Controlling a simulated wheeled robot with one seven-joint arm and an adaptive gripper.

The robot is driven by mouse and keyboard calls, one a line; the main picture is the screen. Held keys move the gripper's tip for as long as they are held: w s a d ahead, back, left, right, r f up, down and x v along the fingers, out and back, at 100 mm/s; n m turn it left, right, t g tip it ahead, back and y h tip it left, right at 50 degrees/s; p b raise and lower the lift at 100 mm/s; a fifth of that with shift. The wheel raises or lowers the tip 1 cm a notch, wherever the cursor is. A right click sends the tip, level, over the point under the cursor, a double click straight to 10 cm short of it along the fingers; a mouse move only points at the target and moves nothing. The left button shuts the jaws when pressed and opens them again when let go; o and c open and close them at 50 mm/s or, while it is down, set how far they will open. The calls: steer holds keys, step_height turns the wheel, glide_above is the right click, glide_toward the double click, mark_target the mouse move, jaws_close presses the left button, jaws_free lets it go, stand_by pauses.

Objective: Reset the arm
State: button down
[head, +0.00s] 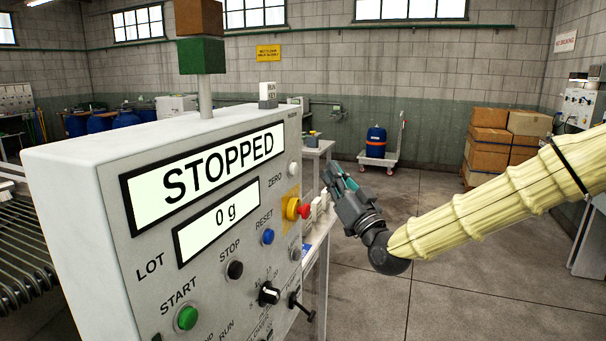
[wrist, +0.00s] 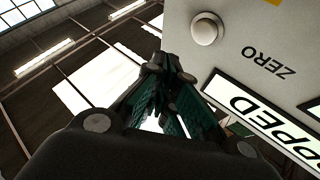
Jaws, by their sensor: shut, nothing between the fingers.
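My gripper (head: 338,184) is at the end of my arm in its pale yellow sleeve, just right of the control panel (head: 110,182) in the head view. Its fingers point up and to the left, beside the red emergency knob (head: 304,211) on its yellow plate. In the wrist view my gripper (wrist: 160,72) has its fingertips together with nothing between them. The white ZERO button (wrist: 207,29) is to their upper right, apart from them. The panel's upper display (head: 205,175) reads STOPPED and the lower display (head: 217,221) reads 0 g.
The panel carries a blue RESET button (head: 268,237), a black STOP button (head: 235,270) and a green START button (head: 187,318). Cardboard boxes (head: 489,137) and a blue drum on a cart (head: 376,142) stand at the back. The floor (head: 440,283) below my arm looks clear.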

steer(key=s+f+m+g+h, duration=0.25)
steer(key=f+g+h, duration=0.2)
steer(key=f, duration=2.15)
steer(key=s+d+f+g+h, duration=0.1)
steer(key=s+d+f+g, duration=0.15)
steer(key=s+f, duration=0.6)
steer(key=s+d+f+g+h, duration=0.2)
steer(key=s+f+g, duration=0.1)
steer(key=f, duration=1)
steer(key=s+d+f+g+h, duration=0.2)
steer(key=s+d+f, duration=0.3)
steer(key=s, duration=0.7)
steer(key=s+d+f+m+g+h, duration=0.1)
steer(key=s+d+f+g, duration=0.3)
steer(key=s+f, duration=0.4)
steer(key=s+d+f+m+g+h, duration=0.1)
steer(key=s+d+f, duration=0.5)
steer(key=s, duration=1)
steer(key=d+g+h, duration=0.1)
steer(key=g, duration=0.1)
steer(key=shift+f+g+h, duration=0.3)
steer(key=shift+h, duration=0.05)
steer(key=shift+s+d, duration=0.1)
